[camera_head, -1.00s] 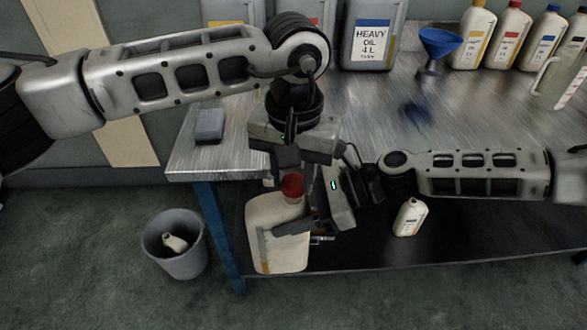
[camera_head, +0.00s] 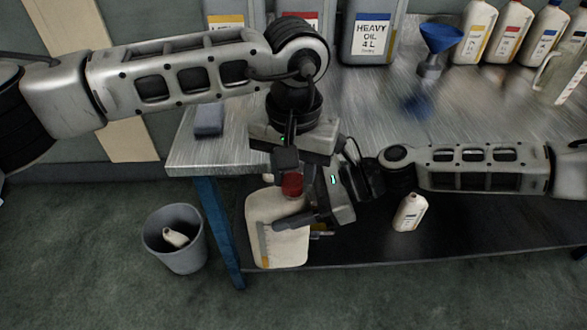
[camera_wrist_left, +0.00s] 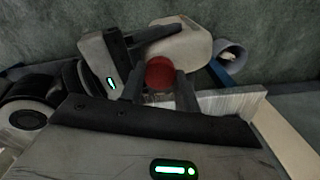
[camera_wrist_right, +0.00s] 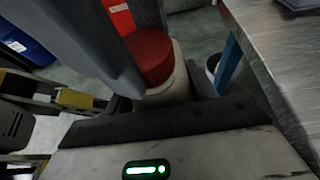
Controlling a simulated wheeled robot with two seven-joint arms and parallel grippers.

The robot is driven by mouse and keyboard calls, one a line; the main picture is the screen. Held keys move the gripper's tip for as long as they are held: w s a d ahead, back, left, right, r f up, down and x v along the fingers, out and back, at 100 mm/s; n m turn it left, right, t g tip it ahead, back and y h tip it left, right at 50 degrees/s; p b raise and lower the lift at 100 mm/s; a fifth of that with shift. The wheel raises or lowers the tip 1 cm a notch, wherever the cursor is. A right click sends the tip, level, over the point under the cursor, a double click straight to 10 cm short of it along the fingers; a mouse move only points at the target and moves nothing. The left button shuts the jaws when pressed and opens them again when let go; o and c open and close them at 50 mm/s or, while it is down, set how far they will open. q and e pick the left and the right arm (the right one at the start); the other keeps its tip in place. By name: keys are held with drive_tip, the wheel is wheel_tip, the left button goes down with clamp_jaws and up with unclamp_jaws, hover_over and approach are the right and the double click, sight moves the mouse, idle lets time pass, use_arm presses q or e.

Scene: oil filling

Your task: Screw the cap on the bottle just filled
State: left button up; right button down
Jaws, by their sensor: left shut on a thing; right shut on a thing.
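The cream bottle (camera_head: 284,245) hangs in front of the bench's left end. It shows in the left wrist view (camera_wrist_left: 186,46) and, partly hidden, in the right wrist view (camera_wrist_right: 172,88). My right gripper (camera_head: 288,224) is shut on the bottle. The red cap (camera_head: 292,185) sits at the bottle's mouth, and it shows between the fingers in the left wrist view (camera_wrist_left: 160,73) and large in the right wrist view (camera_wrist_right: 151,56). My left gripper (camera_head: 283,178) is above and shut on the cap. Whether the threads are engaged cannot be seen.
The metal bench (camera_head: 345,115) carries a blue funnel (camera_head: 440,40), several bottles and a heavy oil can (camera_head: 372,35) at the back. A blue-grey block (camera_head: 209,120) lies near its left corner. A small bottle (camera_head: 410,212) stands on the lower shelf. A grey bin (camera_head: 174,240) stands on the floor.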

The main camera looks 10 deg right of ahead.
use_arm(q)
drive_tip(key=m, duration=0.6)
drive_tip(key=o, duration=0.9)
drive_tip(key=shift+r, duration=0.1)
drive_tip(key=shift+r, duration=2.2)
